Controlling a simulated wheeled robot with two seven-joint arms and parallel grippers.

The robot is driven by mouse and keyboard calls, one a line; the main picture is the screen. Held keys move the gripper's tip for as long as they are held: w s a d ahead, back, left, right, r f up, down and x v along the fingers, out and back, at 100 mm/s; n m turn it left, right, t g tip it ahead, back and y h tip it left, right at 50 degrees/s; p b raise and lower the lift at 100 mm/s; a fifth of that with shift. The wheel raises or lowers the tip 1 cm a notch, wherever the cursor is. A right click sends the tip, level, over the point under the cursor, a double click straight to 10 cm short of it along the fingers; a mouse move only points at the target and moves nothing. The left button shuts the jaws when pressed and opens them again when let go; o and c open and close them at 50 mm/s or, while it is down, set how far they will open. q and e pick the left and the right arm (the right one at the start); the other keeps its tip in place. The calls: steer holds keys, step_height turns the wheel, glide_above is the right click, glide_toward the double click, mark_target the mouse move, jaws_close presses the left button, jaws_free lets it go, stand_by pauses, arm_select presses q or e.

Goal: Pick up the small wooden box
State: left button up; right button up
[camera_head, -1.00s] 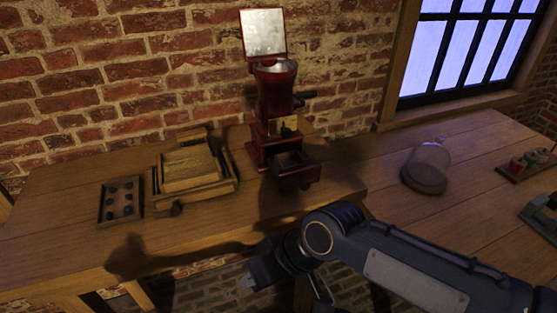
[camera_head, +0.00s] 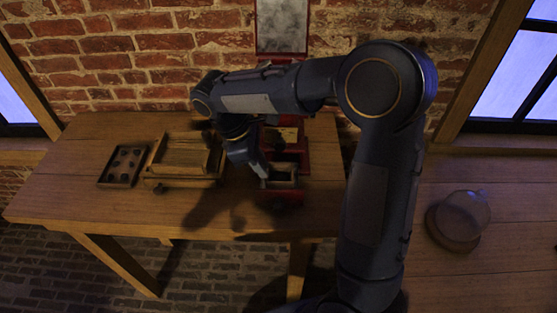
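A wooden box-like piece (camera_head: 182,183) with a knob on its front and a raised rim sits at the left of the wooden table. My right gripper (camera_head: 263,172) points down at the open drawer (camera_head: 281,184) of a red machine, to the right of the wooden piece. Its fingertips are small and dark, at the drawer's left side; I cannot tell whether they are open or shut or touch anything. What lies in the drawer is unclear. My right arm hides much of the red machine. My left gripper is not in view.
A dark tray (camera_head: 122,167) with several round hollows or pieces lies left of the wooden piece. The machine's raised lid (camera_head: 282,25) stands against the brick wall. A glass dome on a round base (camera_head: 456,222) stands on the right table. The front left of the table (camera_head: 90,203) is bare.

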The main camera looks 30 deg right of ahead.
mark_target(274, 182)
steer(key=p+x, duration=0.1)
steer(key=x, duration=0.6)
steer(key=shift+d+f, duration=0.25)
steer(key=shift+f, duration=0.05)
jaws_close()
